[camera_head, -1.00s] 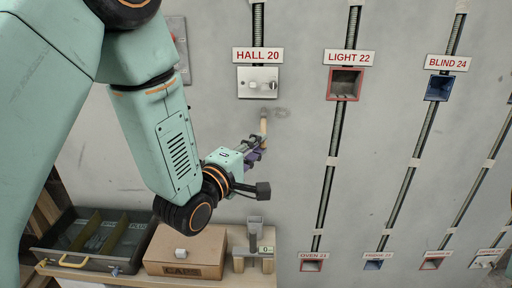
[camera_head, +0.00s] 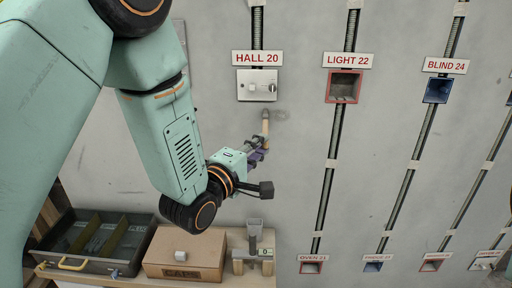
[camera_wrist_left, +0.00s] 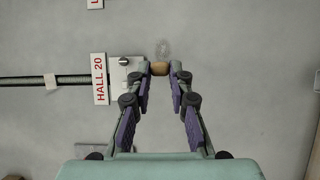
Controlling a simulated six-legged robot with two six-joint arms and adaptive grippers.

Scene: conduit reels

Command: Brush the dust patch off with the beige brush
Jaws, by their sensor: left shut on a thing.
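My left gripper (camera_head: 259,150) is shut on the beige brush (camera_head: 265,127) and holds it up against or just in front of the grey wall, below the HALL 20 plate. The brush also shows between the fingertips in the left wrist view (camera_wrist_left: 159,69). The dust patch (camera_head: 281,115) is a faint dark smudge on the wall, just right of the brush's top end. In the left wrist view the dust patch (camera_wrist_left: 163,48) lies just beyond the brush. I cannot tell whether the bristles touch the wall. My right gripper is not in view.
A metal switch plate (camera_head: 257,86) sits on the wall just above the brush. A red-framed box (camera_head: 344,87) and conduits are to the right. Below are a bench with a dark divided tray (camera_head: 128,265), a cardboard CAPS box (camera_head: 184,249) and a small stand (camera_head: 254,248).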

